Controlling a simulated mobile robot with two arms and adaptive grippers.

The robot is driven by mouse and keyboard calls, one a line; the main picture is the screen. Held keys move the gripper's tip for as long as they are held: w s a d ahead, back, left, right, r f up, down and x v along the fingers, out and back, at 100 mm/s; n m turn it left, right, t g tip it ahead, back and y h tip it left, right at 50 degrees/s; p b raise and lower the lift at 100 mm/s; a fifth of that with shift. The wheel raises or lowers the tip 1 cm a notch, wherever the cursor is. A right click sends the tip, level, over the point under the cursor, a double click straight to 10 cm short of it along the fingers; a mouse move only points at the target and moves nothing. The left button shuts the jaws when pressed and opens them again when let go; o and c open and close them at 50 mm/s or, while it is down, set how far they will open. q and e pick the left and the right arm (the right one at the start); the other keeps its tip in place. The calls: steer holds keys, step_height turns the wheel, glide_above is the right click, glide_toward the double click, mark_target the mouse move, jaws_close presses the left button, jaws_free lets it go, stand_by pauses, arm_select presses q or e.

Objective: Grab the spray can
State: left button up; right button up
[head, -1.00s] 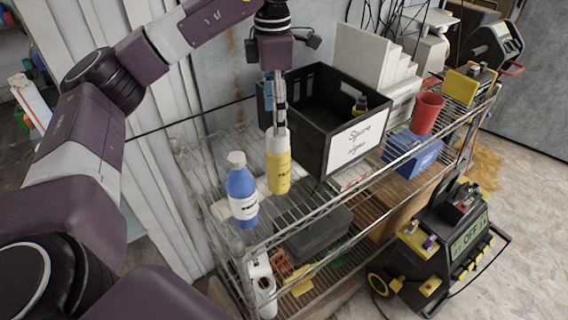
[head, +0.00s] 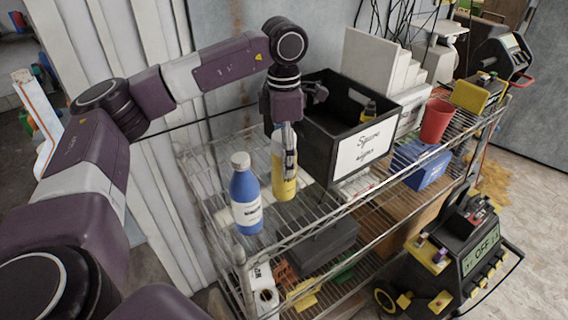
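A yellow can with a pale upper part (head: 284,183), which looks like the spray can, stands upright on the top wire shelf, just right of a blue bottle with a white cap (head: 246,198). My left gripper (head: 289,150) points down at it from above. The fingers overlap the can's upper part in the picture and hide part of its top. I cannot tell whether they are closed on it or just around or in front of it. My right gripper is not in view.
A black crate labelled "Spare wipes" (head: 363,147) stands close to the right of the can. Farther right are a red cup (head: 436,121) and a blue box (head: 421,165). The wire rack (head: 330,215) has a raised front rail. A black-and-yellow machine (head: 455,255) stands on the floor.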

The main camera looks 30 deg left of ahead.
arm_select(q)
steer(key=shift+f, duration=1.25)
steer(key=c, duration=1.4)
steer(key=shift+c, duration=0.7)
steer(key=shift+r, duration=0.15)
